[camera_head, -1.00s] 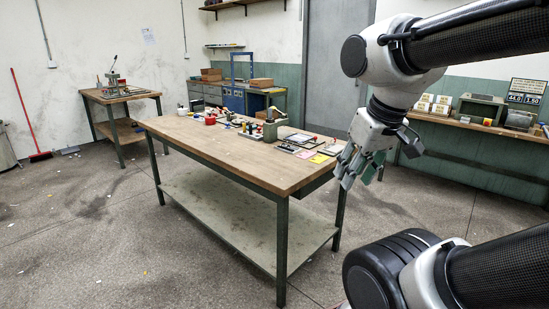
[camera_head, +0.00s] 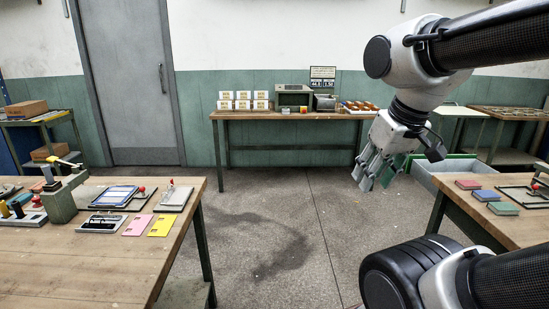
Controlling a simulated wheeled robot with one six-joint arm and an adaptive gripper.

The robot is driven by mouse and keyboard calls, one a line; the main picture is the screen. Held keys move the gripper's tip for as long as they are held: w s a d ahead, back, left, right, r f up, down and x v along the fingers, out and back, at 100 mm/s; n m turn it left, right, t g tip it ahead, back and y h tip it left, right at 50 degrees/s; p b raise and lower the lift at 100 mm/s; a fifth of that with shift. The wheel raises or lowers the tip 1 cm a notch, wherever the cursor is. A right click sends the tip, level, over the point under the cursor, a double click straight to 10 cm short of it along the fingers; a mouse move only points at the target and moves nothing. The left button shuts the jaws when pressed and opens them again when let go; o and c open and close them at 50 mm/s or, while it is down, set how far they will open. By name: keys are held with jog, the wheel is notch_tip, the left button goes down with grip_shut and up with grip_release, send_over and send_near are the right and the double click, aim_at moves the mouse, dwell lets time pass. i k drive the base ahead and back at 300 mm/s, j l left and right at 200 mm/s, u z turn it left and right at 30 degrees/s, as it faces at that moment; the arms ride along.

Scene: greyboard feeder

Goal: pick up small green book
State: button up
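A small green book-like block (camera_head: 503,208) lies flat on the wooden table at the right, nearest to me in a short row. A blue block (camera_head: 487,195) and a red block (camera_head: 468,184) of like size lie behind it. My gripper (camera_head: 372,178) hangs in the air to the left of this table, pointing down, well apart from the blocks. Its fingers are seen from the side with greenish parts on them. I cannot tell how wide they stand or whether anything is between them.
The right table (camera_head: 470,207) also bears a dark-framed device (camera_head: 525,196). The left table (camera_head: 110,265) holds stamps, pads, and pink and yellow cards. A back bench (camera_head: 300,116) carries white boxes. Open floor (camera_head: 290,220) lies between the tables.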

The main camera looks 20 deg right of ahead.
aim_at(499, 208)
jog(key=i+z, duration=0.2)
jog(key=z, duration=0.25)
jog(key=i+z, duration=0.25)
jog(key=z, duration=0.2)
jog(key=i+z, duration=0.2)
jog(key=z, duration=0.25)
jog(key=i+j+z, duration=0.15)
jog(key=z, duration=0.3)
jog(key=i+j+z, duration=0.15)
jog(key=z, duration=0.3)
jog(key=i+j+z, duration=0.35)
jog(key=j+z, duration=0.15)
jog(key=i+j+z, duration=0.25)
jog(key=j, duration=0.2)
jog(key=k+l, duration=0.05)
jog(key=k, duration=0.05)
